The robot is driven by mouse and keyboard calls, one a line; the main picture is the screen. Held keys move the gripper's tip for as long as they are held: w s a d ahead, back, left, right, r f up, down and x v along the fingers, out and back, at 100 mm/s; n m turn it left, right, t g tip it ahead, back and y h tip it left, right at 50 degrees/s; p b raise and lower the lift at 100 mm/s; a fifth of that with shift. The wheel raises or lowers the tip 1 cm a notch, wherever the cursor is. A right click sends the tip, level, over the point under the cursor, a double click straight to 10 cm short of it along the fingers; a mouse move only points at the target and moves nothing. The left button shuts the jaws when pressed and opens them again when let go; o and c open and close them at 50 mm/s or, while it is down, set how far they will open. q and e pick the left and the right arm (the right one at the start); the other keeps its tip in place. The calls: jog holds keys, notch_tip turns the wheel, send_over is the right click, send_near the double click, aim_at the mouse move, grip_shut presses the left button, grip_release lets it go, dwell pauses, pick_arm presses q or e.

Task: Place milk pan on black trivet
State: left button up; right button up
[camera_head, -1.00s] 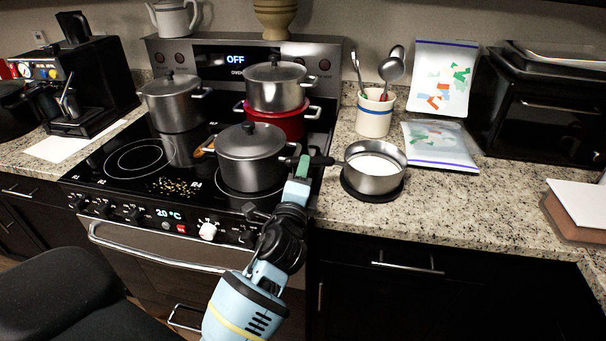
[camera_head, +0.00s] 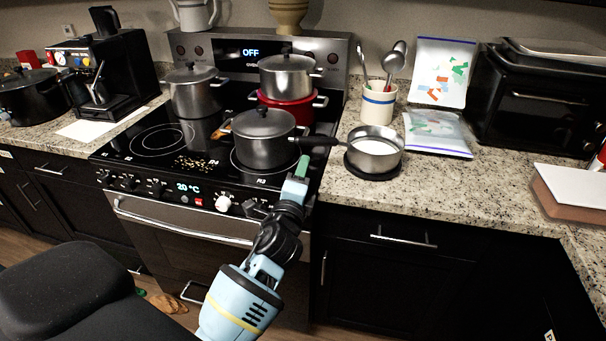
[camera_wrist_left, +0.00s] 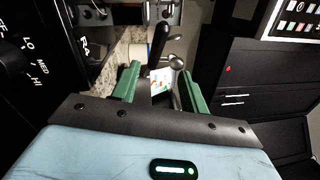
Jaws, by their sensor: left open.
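The milk pan (camera_head: 374,156) is a small steel pan with pale contents and a black handle (camera_head: 320,141) pointing left. It sits upright over the round black trivet (camera_head: 374,176), whose front edge shows beneath it on the counter. My left gripper (camera_head: 302,168) is near the stove's right front edge, just below the handle in the picture and apart from it. In the left wrist view its green fingers (camera_wrist_left: 160,82) are spread with nothing between them. A black handle shows beyond them there; I cannot tell for sure that it is the pan's. My right gripper is not in view.
A dark lidded pot (camera_head: 263,146) stands on the stove close to the handle's end. Behind it a steel pot (camera_head: 285,78) is stacked on a red pot (camera_head: 292,110). A utensil crock (camera_head: 378,106) and plastic bags (camera_head: 436,131) stand behind the pan. Counter right of the pan is clear.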

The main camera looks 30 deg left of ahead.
pick_arm(q)
jog(key=shift+s+d, duration=0.1)
jog(key=shift+s, duration=0.25)
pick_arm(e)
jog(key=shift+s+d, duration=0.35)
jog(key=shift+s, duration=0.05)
pick_arm(q)
jog(key=shift+w+f, duration=0.1)
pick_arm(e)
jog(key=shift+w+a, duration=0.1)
pick_arm(q)
jog(key=s+d+f+n+g+h, duration=0.2)
jog(key=s+f+n, duration=0.1)
jog(key=s+f, duration=0.55)
jog(key=s+d+f+n+g+h, duration=0.25)
jog(key=s+f, duration=0.35)
jog(key=f, duration=0.6)
jog(key=s+d+f+n+g+h, duration=0.1)
jog(key=s+f+n+g, duration=0.1)
jog(key=s, duration=0.7)
jog(key=s+d+f+n+g+h, duration=0.1)
jog(key=s+f+n, duration=0.3)
jog(key=s, duration=0.5)
jog(key=s+d+f+n+g+h, duration=0.1)
jog(key=s+d+f+n+g, duration=0.2)
jog(key=s+f, duration=0.3)
jog(key=s, duration=0.3)
jog(key=shift+d+n, duration=0.2)
jog(key=shift+n, duration=0.15)
